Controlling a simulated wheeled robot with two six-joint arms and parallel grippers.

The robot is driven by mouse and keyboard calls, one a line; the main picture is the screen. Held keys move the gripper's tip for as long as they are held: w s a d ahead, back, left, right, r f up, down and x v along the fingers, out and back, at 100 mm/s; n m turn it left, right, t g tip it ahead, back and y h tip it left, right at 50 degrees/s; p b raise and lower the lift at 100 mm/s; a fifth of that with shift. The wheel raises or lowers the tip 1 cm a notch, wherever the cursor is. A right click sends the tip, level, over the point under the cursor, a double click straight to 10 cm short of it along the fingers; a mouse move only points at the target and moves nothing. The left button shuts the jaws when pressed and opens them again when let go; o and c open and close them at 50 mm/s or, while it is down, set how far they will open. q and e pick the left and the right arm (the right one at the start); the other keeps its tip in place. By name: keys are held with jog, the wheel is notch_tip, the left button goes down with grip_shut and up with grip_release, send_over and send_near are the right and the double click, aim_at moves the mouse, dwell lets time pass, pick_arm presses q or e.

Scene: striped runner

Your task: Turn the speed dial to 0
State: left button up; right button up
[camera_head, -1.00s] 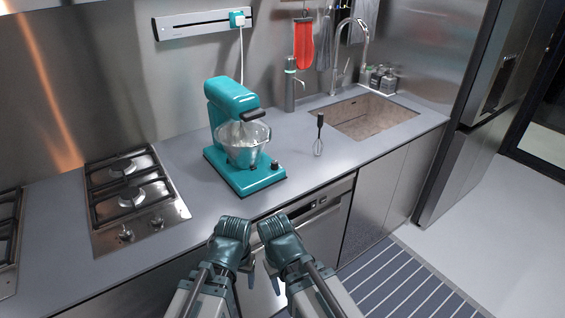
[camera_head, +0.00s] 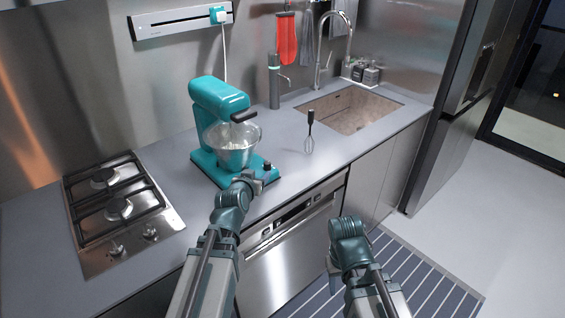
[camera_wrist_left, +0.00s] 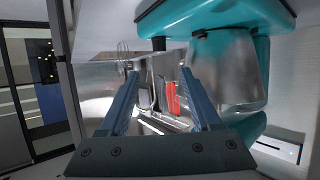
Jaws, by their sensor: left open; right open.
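A teal stand mixer (camera_head: 216,100) stands on the grey counter, with a metal bowl (camera_head: 232,158) under its head. Its small dark speed dial (camera_head: 267,166) is at the front right of the base. My left gripper (camera_head: 256,178) is just in front of the base, close to the dial. In the left wrist view, which looks upside down, the open fingers (camera_wrist_left: 162,85) have nothing between them, and the dark dial (camera_wrist_left: 158,43) shows beyond them, apart. The dial's setting is too small to read. My right gripper (camera_head: 345,236) is away from the counter, above the floor side, empty.
A whisk (camera_head: 309,132) stands on the counter right of the mixer. A sink (camera_head: 352,112) with a tap is further right. A gas hob (camera_head: 118,205) is at the left. A dishwasher front (camera_head: 292,250) is below the counter edge.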

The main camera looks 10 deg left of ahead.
aim_at(267, 163)
pick_arm(q)
jog(key=b+x, duration=0.5)
jog(key=x, duration=0.9)
jog(key=shift+s+f, duration=0.1)
jog(key=shift+c, duration=0.2)
grip_shut()
